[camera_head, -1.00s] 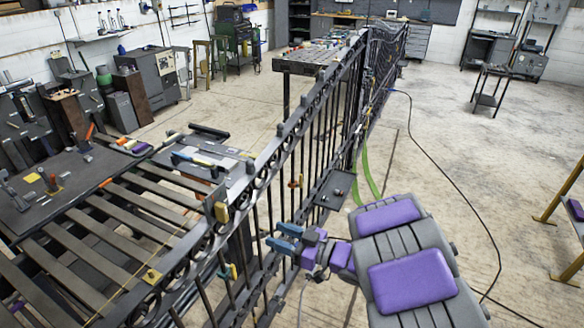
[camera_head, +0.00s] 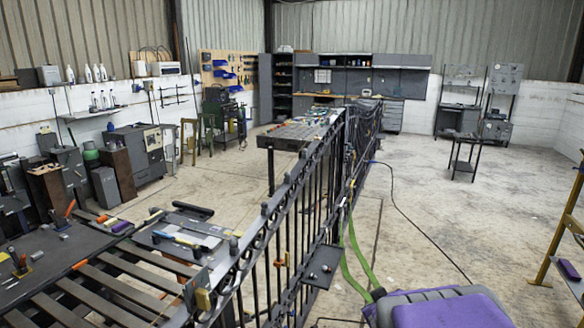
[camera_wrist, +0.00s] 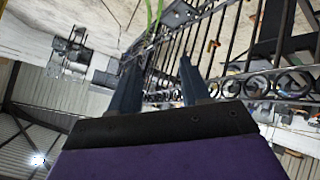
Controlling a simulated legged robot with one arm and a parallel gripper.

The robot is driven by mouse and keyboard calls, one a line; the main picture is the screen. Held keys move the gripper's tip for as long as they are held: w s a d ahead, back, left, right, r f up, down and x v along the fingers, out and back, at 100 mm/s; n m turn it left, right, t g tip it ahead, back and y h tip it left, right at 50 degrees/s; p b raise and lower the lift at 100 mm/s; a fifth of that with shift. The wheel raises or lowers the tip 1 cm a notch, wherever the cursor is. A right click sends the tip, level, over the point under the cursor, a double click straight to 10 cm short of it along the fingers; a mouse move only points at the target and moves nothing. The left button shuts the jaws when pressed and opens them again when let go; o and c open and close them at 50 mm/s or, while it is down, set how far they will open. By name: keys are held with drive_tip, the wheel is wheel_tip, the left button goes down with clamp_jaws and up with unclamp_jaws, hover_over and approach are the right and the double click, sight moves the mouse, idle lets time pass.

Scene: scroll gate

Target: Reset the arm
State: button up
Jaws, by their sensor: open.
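My gripper (camera_wrist: 158,82) shows in the wrist view as two dark blue fingers set apart, with nothing held between them. The dark metal scroll gate (camera_head: 271,211) runs from the lower left toward the back middle in the head view. Its bars and ring row (camera_wrist: 258,86) also show beyond my fingers in the wrist view, which is turned over. I cannot tell the exact gap between fingers and gate. My gripper is outside the head view; my purple and grey body (camera_head: 450,308) shows at the lower right.
A slatted workbench (camera_head: 110,290) with tools stands left of the gate. A small dark plate (camera_head: 322,262) juts from the gate's right side. Green straps (camera_head: 357,255) and a black cable (camera_head: 415,222) lie to the right. A yellow-legged stand (camera_head: 566,220) is at far right. Open floor lies between.

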drive_tip(key=s+d+m+g+h, duration=0.15)
drive_tip(key=s+m+g, duration=0.3)
drive_tip(key=s, duration=1.05)
drive_tip(key=s+a+g+y, duration=0.1)
drive_tip(key=s+a+g, duration=0.2)
drive_tip(key=s, duration=0.7)
drive_tip(key=s+a+g+y, duration=0.2)
drive_tip(key=s+a+g, duration=0.2)
drive_tip(key=s, duration=0.7)
drive_tip(key=shift+a+f, duration=0.15)
drive_tip(key=shift+a, duration=0.5)
